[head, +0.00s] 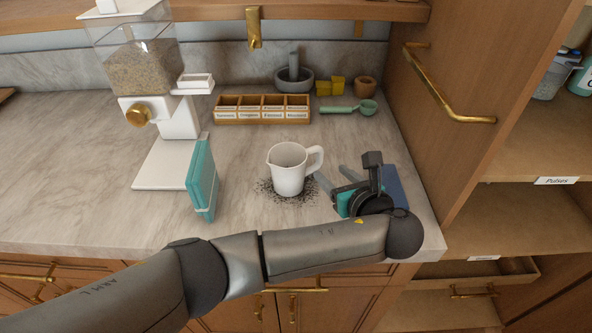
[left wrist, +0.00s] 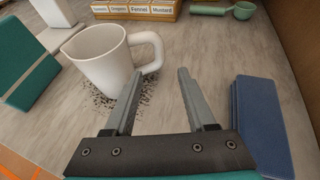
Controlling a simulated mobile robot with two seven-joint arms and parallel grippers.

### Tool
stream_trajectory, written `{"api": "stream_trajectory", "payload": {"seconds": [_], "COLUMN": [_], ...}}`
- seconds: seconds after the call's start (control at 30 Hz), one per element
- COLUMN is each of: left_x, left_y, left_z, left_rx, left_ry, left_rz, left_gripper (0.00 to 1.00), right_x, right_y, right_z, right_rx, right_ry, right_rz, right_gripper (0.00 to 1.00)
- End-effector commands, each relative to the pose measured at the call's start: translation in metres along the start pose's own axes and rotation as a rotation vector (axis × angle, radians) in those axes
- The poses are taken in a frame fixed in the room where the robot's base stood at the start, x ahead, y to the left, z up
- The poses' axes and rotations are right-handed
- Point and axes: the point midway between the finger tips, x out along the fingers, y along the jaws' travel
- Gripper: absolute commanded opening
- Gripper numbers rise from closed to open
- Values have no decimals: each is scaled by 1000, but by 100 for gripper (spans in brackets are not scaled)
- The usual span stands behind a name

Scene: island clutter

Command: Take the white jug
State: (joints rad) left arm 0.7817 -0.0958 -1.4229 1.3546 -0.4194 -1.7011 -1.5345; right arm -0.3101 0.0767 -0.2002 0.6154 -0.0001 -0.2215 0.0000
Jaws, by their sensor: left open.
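The white jug (head: 289,170) stands upright on the marble counter, amid a scatter of dark specks, with its handle to the right. It also shows in the left wrist view (left wrist: 100,62), at the upper left. My left gripper (head: 333,177) is just right of the jug, near its handle. In the left wrist view its two fingers (left wrist: 158,92) are apart, with bare counter between them. The left finger overlaps the jug's lower right side in the picture; I cannot tell if it touches. My right gripper is not in view.
A teal book-like block (head: 202,178) stands left of the jug, by a white grain dispenser (head: 165,125). A blue block (head: 394,184) lies right of my gripper. Behind are a labelled wooden spice box (head: 262,121), a green scoop (head: 350,108) and a grey mortar (head: 294,80).

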Motion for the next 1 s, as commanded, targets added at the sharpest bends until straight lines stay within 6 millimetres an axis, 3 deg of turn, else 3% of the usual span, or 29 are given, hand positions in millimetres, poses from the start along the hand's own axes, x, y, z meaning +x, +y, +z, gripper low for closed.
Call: {"api": "stream_trajectory", "payload": {"seconds": [0.1,0.33,0.6,0.93,1.0], "left_x": [19,34,72,79,79], "left_y": [0,0,0,0,0], "left_z": [0,2,5,6,6], "left_rx": [-1,-1,0,-1,-1], "left_ry": [-2,-2,-1,0,0], "left_rz": [2,1,2,0,0], "left_gripper": [56,56,56,56,50], "right_x": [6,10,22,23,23], "right_y": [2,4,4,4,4], "right_z": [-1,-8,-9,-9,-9], "right_rx": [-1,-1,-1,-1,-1], "right_ry": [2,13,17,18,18], "right_rz": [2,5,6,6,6], "right_gripper": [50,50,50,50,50]}}
